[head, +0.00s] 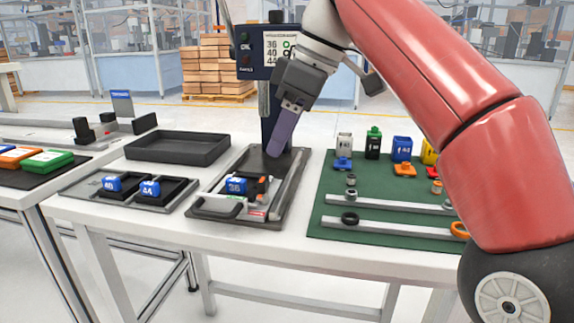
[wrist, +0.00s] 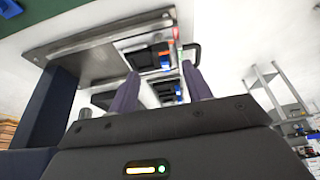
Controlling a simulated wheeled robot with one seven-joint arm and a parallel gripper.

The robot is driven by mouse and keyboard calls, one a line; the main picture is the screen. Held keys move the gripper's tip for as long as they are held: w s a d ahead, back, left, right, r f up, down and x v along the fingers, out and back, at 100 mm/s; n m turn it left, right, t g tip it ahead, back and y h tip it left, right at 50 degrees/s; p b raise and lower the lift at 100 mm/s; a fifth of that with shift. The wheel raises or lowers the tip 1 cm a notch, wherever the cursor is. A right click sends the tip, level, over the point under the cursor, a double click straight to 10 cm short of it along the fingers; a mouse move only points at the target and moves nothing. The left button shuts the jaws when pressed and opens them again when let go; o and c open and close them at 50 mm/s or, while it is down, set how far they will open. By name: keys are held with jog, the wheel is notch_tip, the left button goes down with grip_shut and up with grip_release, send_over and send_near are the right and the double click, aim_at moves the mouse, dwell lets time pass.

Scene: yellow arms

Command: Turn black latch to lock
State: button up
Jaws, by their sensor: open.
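A metal fixture plate (head: 273,166) lies on the white table, with a blue block marked 36 (head: 236,186) seated in its front part. A small black piece (head: 252,188) stands beside the blue block, next to an orange piece (head: 262,183); it may be the black latch, but its setting is too small to tell. My gripper (head: 276,150) is above the rear of the plate, apart from the block, its purple fingers pointing down. In the wrist view my gripper (wrist: 160,70) has its fingers spread with nothing between them; the fixture plate (wrist: 85,50) shows beyond.
A dark post with a display (head: 274,48) stands behind the fixture. A tray with two blue blocks (head: 105,197) and an empty black bin (head: 178,148) are at left. A green mat (head: 330,225) with bars, rings and coloured blocks is at right.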

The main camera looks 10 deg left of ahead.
aim_at(264, 178)
jog(key=b+x, duration=0.3)
jog(key=x, duration=0.4)
jog(key=shift+a+f, duration=0.15)
jog(key=shift+f, duration=0.1)
jog(key=c, duration=1)
